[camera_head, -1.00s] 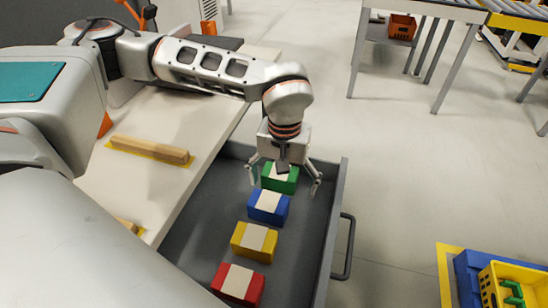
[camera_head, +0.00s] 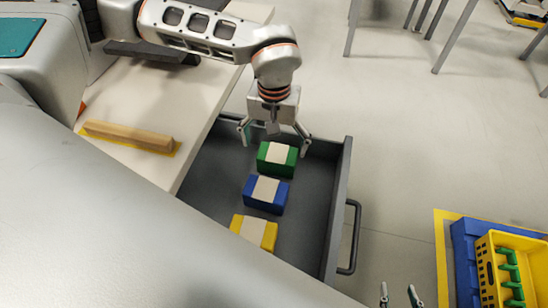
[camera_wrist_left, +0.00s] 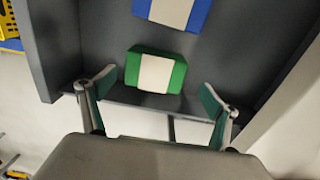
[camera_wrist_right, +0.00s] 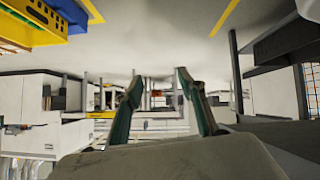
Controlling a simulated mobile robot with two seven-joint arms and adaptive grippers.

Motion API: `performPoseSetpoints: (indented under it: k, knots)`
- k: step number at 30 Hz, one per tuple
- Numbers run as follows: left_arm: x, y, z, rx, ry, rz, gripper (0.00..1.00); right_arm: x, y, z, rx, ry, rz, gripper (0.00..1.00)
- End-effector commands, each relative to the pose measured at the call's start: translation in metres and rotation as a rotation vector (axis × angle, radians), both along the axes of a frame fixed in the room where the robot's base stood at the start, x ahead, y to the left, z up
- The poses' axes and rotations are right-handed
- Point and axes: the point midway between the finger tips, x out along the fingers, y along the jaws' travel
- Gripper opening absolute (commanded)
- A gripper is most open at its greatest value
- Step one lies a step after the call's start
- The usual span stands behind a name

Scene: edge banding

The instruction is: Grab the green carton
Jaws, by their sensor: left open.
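The green carton (camera_head: 277,159), with a pale band across its top, lies in the grey open drawer (camera_head: 222,170) at its far end. My left gripper (camera_head: 274,147) is open above the far end of the drawer, its fingers apart on either side of the carton's far edge. In the left wrist view the green carton (camera_wrist_left: 155,73) sits just beyond and between the open fingertips (camera_wrist_left: 154,88), not gripped. My right gripper (camera_head: 400,298) shows only its fingertips at the bottom of the head view. In the right wrist view its fingers (camera_wrist_right: 158,80) are apart with nothing between them.
A blue carton (camera_head: 265,194) and a yellow carton (camera_head: 255,231) lie nearer in the same drawer. The drawer's handle (camera_head: 349,237) is on its right side. A wooden strip (camera_head: 128,136) lies on the white worktop. A yellow crate (camera_head: 512,268) stands at right. Open floor lies between.

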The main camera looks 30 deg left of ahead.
Motion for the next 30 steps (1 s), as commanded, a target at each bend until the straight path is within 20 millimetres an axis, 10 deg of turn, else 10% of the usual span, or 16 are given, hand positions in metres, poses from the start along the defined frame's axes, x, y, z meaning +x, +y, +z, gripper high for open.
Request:
performPoseSetpoints:
  k: [15, 21, 30]
  knots:
    - [-0.001, 0.0, -0.042, 0.0, 0.0, -0.001, 0.89, 0.014, -0.002, 0.006, -0.006, -0.03, 0.0, 0.4]
    - [-0.001, 0.001, -0.042, 0.001, 0.001, -0.001, 0.44, 0.012, -0.002, 0.004, -0.006, -0.023, 0.0, 0.4]
    - [-0.001, 0.001, -0.042, 0.001, 0.001, -0.001, 0.44, 0.006, -0.002, -0.001, -0.006, -0.011, 0.0, 0.4]
